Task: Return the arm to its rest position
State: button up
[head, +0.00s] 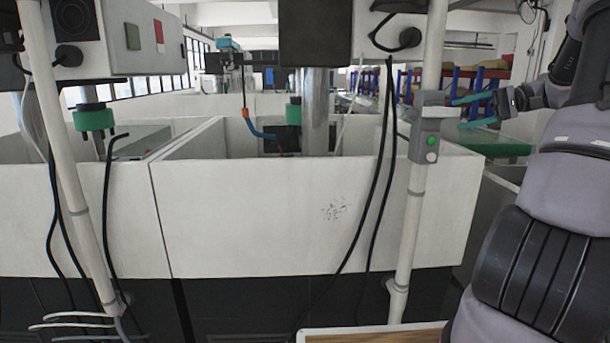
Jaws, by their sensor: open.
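My arm fills the right side of the head view, a thick grey and black column of links. My gripper (474,111) is at the upper right, pointing left. Its two teal fingers are spread apart, with nothing seen between them. The fingertips are close to a grey control box (426,135) on a white pole; I cannot tell whether they touch it.
White tank walls (300,210) stand straight ahead. White poles (62,150) and hanging black cables rise in front. A wooden-edged surface (375,335) lies at the bottom. Shelves with blue and red uprights (475,85) stand in the right background.

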jog(key=s+a+g+h, duration=0.2)
jog(key=s+a+h, duration=0.15)
jog(key=a, duration=0.55)
jog(key=s+a+r+t+h, duration=0.1)
jog(key=s+a+t+h, duration=0.2)
jog(key=s, duration=0.6)
jog(key=s+a+r+t+h, duration=0.1)
jog(key=s+a+t+h, duration=0.2)
jog(key=s+a+h, duration=0.2)
jog(key=s+a, duration=0.3)
jog(key=s, duration=0.2)
jog(key=shift+m+h, duration=0.3)
jog(key=shift+h, duration=0.05)
